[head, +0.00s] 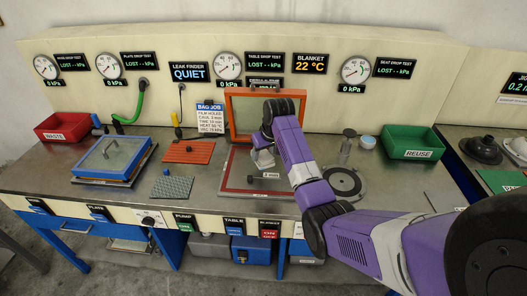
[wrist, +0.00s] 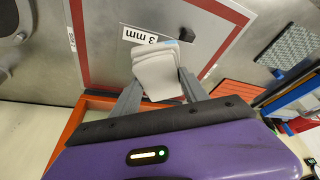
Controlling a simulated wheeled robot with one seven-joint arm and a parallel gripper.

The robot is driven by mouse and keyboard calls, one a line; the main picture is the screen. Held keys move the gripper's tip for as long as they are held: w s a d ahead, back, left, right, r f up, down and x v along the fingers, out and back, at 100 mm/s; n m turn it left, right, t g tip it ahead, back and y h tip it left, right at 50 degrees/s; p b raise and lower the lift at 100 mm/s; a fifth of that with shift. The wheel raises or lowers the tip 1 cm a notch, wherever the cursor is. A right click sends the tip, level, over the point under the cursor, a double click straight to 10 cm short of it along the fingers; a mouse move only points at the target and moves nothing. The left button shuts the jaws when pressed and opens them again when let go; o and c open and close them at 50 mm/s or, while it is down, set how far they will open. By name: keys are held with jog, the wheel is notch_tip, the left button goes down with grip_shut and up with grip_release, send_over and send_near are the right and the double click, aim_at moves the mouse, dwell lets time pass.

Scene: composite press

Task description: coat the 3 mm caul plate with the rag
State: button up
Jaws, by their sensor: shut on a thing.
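The 3 mm caul plate (head: 241,168) appears as a flat grey sheet inside a red border on the bench in the head view. In the wrist view the grey surface (wrist: 110,18) carries a "3 mm" label and a small dark block. My gripper (wrist: 161,82) is shut on a pale folded rag (wrist: 154,66), which hangs out between the fingers. In the head view my gripper (head: 262,140) holds the rag (head: 263,158) over the far part of the plate. I cannot tell whether the rag touches the plate. The rag's gripped end is partly hidden.
An orange framed lid (head: 232,120) stands upright just behind the plate. A round dark disc (head: 344,183) lies to the right, with a green REUSE bin (head: 411,141) beyond it. An orange mat (head: 187,152) and a blue framed plate (head: 113,156) lie left.

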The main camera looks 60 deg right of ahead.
jog(key=shift+f+b, duration=2.25)
jog(key=shift+f, duration=0.55)
jog(key=shift+f+b, duration=0.3)
jog(key=shift+f, duration=0.25)
jog(key=shift+d, duration=0.1)
jog(key=shift+w+d+f+b, duration=0.1)
jog(key=shift+w+d+b, duration=0.3)
jog(key=shift+d+b, duration=0.5)
jog(key=shift+w+d+f+b, duration=0.1)
jog(key=shift+w+d+b, duration=0.3)
jog(key=shift+d+b, duration=0.45)
jog(key=shift+w+d+b, duration=0.4)
jog(key=shift+d+b, duration=0.25)
jog(key=shift+d, duration=0.4)
jog(key=shift+w+d+r+b, duration=0.1)
jog(key=shift+w+d+b, duration=0.1)
jog(key=shift+d+b, duration=0.3)
jog(key=shift+r+p, duration=0.15)
jog(key=shift+p, duration=0.25)
jog(key=shift+a, duration=0.1)
